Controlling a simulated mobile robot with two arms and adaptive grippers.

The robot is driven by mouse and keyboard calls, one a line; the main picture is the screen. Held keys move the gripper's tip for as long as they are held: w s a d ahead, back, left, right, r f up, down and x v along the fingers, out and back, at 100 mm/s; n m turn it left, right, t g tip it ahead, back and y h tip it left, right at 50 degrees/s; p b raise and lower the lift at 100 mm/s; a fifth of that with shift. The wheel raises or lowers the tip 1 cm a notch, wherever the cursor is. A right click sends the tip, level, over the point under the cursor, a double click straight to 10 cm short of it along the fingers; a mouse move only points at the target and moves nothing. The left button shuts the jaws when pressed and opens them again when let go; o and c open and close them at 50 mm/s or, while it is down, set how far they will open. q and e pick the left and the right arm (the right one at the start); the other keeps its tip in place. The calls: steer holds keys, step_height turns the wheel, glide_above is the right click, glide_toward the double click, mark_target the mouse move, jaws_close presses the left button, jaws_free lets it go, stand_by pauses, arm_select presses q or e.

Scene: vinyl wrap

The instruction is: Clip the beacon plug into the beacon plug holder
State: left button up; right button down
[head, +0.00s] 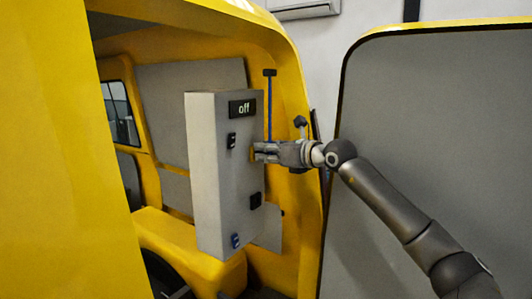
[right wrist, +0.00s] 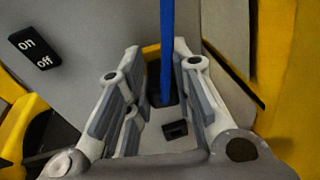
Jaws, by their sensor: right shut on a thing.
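My right gripper (head: 262,151) is at the right face of a tall grey box (head: 208,150), its fingers pointing left. In the right wrist view its two fingers (right wrist: 160,88) stand on either side of a dark piece with a yellow edge, which I take for the beacon plug (right wrist: 155,80). It is mostly hidden between the fingers. A blue strip (head: 270,105) runs down to the gripper; it also shows in the right wrist view (right wrist: 167,40). A small black socket-like part (right wrist: 175,130), perhaps the holder, shows between the fingers. My left gripper is out of view.
The yellow van frame (head: 300,215) and an open grey door (head: 440,130) flank my right arm.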

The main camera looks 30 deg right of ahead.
steer(key=shift+s+d, duration=0.35)
steer(key=shift+s, duration=0.05)
steer(key=shift+d+b, duration=0.1)
steer(key=shift+b, duration=0.2)
steer(key=d+f+b+v, duration=0.1)
steer(key=b+v, duration=0.4)
steer(key=v, duration=0.2)
stand_by(0.9)
steer(key=shift+d+r, duration=0.1)
steer(key=shift+r, duration=0.05)
stand_by(0.3)
